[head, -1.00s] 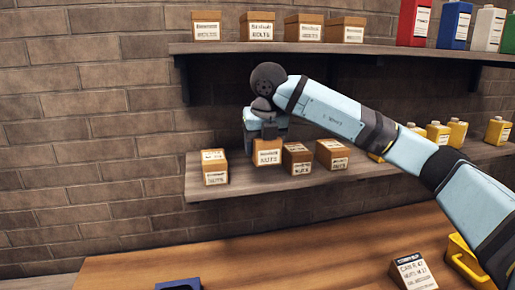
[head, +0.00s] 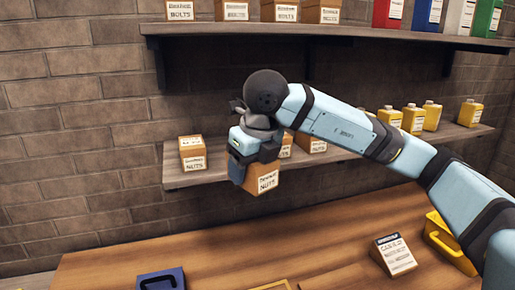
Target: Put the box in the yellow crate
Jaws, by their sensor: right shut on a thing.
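The box (head: 263,180) is a small brown carton with a white label reading NUTS. My right gripper (head: 255,166) is shut on it from above and holds it in front of the lower shelf, a little tilted. A yellow crate or bin (head: 450,243) shows in part at the right on the wooden bench, partly behind my right arm. Another yellowish edge (head: 273,286) shows at the bottom of the view; I cannot tell what it belongs to. My left gripper is not in view.
The lower shelf (head: 183,178) bears another NUTS box (head: 193,154), further boxes (head: 311,142) and yellow bottles (head: 413,119). The upper shelf (head: 200,28) holds cartons and coloured containers. A labelled block (head: 394,254) and a blue container (head: 160,279) are on the bench (head: 330,235). Its middle is clear.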

